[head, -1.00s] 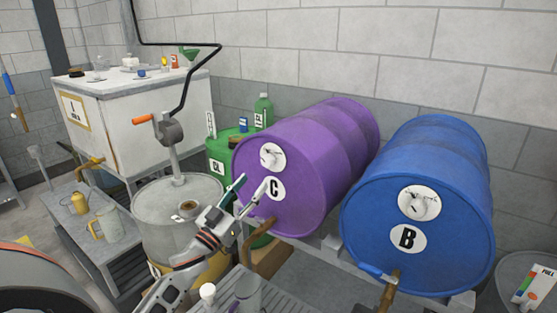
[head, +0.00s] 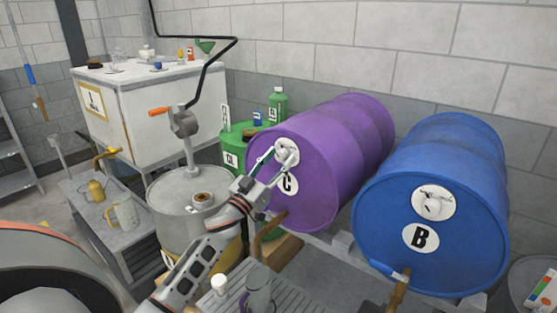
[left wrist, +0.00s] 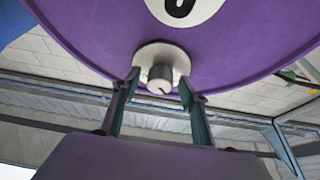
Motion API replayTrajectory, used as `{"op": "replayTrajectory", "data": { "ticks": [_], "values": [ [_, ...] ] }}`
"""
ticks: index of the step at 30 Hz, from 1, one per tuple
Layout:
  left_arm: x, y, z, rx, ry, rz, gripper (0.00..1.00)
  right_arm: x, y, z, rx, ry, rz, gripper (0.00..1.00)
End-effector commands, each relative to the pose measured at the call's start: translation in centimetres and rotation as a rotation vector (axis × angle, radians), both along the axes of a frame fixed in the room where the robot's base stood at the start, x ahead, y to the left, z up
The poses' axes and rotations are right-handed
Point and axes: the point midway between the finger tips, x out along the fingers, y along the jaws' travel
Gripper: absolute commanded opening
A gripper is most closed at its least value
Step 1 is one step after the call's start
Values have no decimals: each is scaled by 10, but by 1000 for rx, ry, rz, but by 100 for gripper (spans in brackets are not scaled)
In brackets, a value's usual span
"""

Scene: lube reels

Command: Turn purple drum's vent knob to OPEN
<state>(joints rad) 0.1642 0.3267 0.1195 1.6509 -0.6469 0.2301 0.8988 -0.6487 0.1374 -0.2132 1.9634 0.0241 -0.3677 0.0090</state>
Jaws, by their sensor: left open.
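The purple drum (head: 335,150) lies on its side on a rack, with a white "C" label on its front end. Its vent knob (head: 286,150) is a pale knob on a round white plate above the label. In the left wrist view the vent knob (left wrist: 160,76) shows a small dark mark on its face. My left gripper (head: 274,162) is open at the drum's front. In the left wrist view the left gripper's fingers (left wrist: 159,84) stand on either side of the knob, with gaps visible. Whether they touch the plate I cannot tell. My right gripper is not in view.
A blue drum "B" (head: 430,190) lies to the right with its own knob plate. A grey drum with a crank pump (head: 188,140) stands left of my arm. A green container (head: 236,146) is behind. A slatted rack top with cups (head: 257,285) lies below.

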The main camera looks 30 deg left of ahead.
Motion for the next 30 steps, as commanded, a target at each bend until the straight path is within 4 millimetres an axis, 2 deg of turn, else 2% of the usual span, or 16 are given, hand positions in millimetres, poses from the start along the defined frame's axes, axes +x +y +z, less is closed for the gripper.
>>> {"op": "replayTrajectory", "data": {
  "ticks": [1, 2, 3, 6, 19, 30],
  "values": [
    [0, 0, 0, 0, 0, 0, 43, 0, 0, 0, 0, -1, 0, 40],
    [0, 0, 0, 0, 0, 0, 38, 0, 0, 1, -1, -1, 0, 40],
    [0, 0, 0, 0, 0, 0, 28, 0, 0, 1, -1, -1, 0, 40],
    [0, 0, 0, 0, 0, 0, 5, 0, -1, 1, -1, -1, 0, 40],
    [0, 1, 0, 61, -3, 0, 5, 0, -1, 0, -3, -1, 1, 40],
    [0, 3, 1, 339, -26, -1, 5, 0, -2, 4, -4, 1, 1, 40]
  ]
}}
